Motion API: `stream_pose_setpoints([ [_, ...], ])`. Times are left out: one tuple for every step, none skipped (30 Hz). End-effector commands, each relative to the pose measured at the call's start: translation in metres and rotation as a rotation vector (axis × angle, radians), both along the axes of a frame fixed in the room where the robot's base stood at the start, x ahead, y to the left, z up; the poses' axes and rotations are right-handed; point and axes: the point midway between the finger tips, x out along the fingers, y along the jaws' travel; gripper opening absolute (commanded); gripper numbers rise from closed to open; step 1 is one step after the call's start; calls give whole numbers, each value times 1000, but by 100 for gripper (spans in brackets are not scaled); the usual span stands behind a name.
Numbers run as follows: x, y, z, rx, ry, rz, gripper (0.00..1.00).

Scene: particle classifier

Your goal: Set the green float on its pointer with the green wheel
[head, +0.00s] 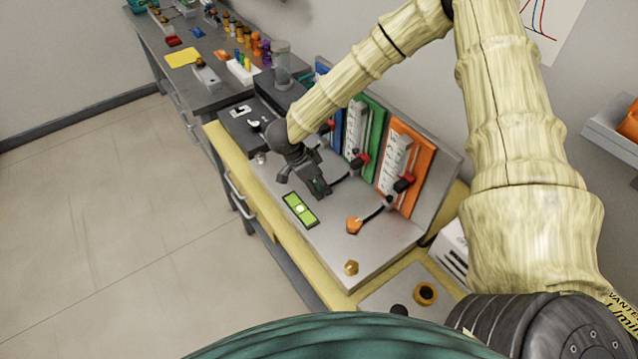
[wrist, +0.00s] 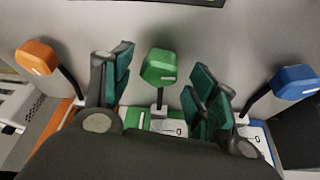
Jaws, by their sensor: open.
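The green wheel (wrist: 160,66) is a faceted green knob on a short stem. In the wrist view it shows between the fingers of my gripper (head: 303,184), which is open, with a gap on each side. In the head view my gripper hangs over the grey bench top in front of the green panel (head: 377,122) and mostly hides the wheel. The green panel carries a white scale column (head: 356,128). The green float and its pointer are too small to make out.
An orange wheel (head: 354,225) stands to the right, before the orange panel (head: 421,153). A blue wheel (wrist: 295,83) stands on the other side. A small lime display (head: 300,209) lies in front of my gripper. Bare bench top surrounds it.

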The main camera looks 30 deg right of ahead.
Motion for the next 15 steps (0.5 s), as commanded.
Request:
stream_pose_setpoints([
  [1,3,7,0,-3,1,59],
  [1,4,11,0,-2,2,59],
  [2,7,17,0,-2,2,59],
  [2,9,22,0,-2,2,59],
  [2,11,28,0,-2,2,59],
  [2,14,34,0,-2,2,59],
  [3,16,39,1,-3,2,59],
  [3,18,45,1,-2,2,59],
  [3,21,52,0,-2,2,59],
  [4,23,57,0,-3,2,59],
  [4,25,62,0,-4,2,59],
  [4,28,68,1,-4,2,59],
  [4,30,72,1,-3,2,59],
  [4,32,76,1,-3,2,59],
  [5,34,81,1,-2,2,59],
])
